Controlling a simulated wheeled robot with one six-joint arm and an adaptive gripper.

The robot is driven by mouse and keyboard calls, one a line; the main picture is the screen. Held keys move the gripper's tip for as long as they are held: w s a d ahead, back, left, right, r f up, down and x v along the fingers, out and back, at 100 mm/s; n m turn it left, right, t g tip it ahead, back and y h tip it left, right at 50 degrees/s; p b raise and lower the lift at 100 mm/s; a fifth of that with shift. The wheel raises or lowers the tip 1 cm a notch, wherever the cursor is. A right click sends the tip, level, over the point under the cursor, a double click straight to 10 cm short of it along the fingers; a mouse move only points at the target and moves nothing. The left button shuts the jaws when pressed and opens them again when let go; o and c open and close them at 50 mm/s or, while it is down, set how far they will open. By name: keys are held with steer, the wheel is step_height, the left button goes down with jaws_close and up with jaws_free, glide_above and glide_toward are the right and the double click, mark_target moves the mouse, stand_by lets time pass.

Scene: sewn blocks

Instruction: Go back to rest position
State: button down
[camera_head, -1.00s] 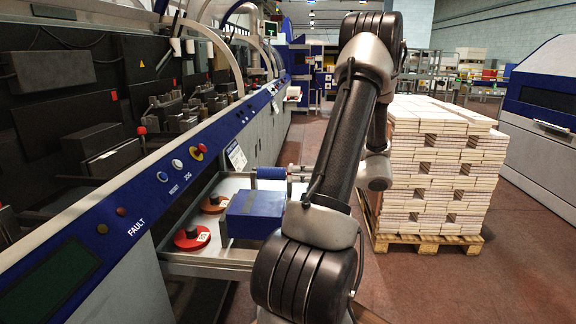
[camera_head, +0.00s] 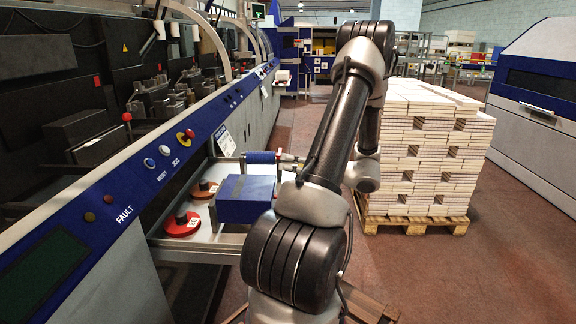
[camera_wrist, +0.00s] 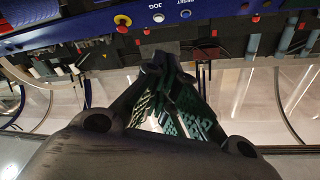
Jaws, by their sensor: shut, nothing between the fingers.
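My gripper (camera_wrist: 178,78) shows in the wrist view with its fingers together and nothing between them. Beyond it, in that view, is the blue front panel of the machine (camera_wrist: 172,18), seen upside down. In the head view my arm stands raised in the middle of the picture and hides part of what is behind it. The gripper itself cannot be made out in the head view.
The long machine (camera_head: 150,175) runs along the left. Its shelf (camera_head: 213,243) holds a blue box (camera_head: 246,198) and red discs (camera_head: 181,224), close to my arm. A pallet (camera_head: 415,226) of stacked blocks (camera_head: 430,150) stands to the right. The floor (camera_head: 500,260) at the right front is clear.

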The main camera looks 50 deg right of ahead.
step_height(320, 180, up, 10)
steer(key=shift+f, duration=0.25)
